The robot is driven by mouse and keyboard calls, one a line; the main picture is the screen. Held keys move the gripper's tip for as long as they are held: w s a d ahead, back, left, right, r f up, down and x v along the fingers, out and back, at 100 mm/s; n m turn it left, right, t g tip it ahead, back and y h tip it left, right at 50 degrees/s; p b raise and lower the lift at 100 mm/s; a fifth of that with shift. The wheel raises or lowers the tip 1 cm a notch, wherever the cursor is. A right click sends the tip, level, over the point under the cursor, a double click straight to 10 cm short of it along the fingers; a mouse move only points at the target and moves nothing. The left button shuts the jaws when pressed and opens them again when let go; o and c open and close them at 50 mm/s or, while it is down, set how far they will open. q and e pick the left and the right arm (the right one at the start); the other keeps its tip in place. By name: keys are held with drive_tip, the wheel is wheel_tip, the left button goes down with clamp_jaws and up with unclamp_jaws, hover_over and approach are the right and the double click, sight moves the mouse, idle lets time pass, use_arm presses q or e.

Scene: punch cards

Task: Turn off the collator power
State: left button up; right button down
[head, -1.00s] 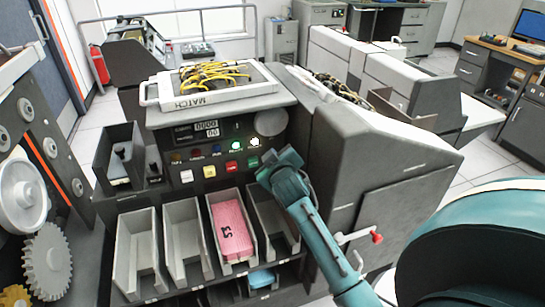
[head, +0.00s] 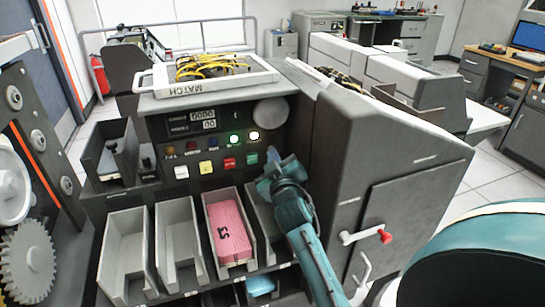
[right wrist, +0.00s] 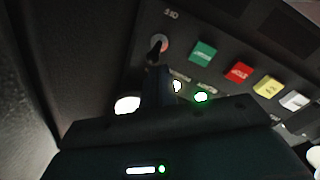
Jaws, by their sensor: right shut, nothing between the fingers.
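The collator's dark control panel (head: 215,145) is in the middle of the head view. It has a row of white, yellow, red and green (head: 252,158) buttons, with lit green and white lamps above. In the right wrist view a small switch with a black lever and a reddish ring (right wrist: 158,44) sits beside the green button (right wrist: 203,51). My right gripper (head: 273,160) is shut and empty at the panel's right end, hiding that switch in the head view. In the wrist view its dark fingers (right wrist: 157,88) are close to the lever; I cannot tell if they touch.
Below the panel are card bins, one holding a pink card stack (head: 229,235). A plugboard marked MATCH (head: 200,88) lies on top. A red-knobbed handle (head: 366,236) sticks out at the right. A teal chair (head: 480,265) stands front right; gears (head: 28,260) are at the left.

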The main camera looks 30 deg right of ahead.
use_arm(q)
drive_tip(key=shift+s+a+r+t+b, duration=0.15)
drive_tip(key=shift+s+r+t+b, duration=0.05)
drive_tip(key=shift+r+t+b, duration=0.15)
use_arm(e)
drive_tip(key=shift+s+f, duration=0.1)
drive_tip(key=shift+f, duration=0.35)
use_arm(q)
drive_tip(key=shift+a, duration=0.1)
use_arm(e)
drive_tip(key=shift+f, duration=0.35)
use_arm(q)
drive_tip(key=shift+s+f, duration=0.1)
use_arm(e)
drive_tip(key=shift+d, duration=0.1)
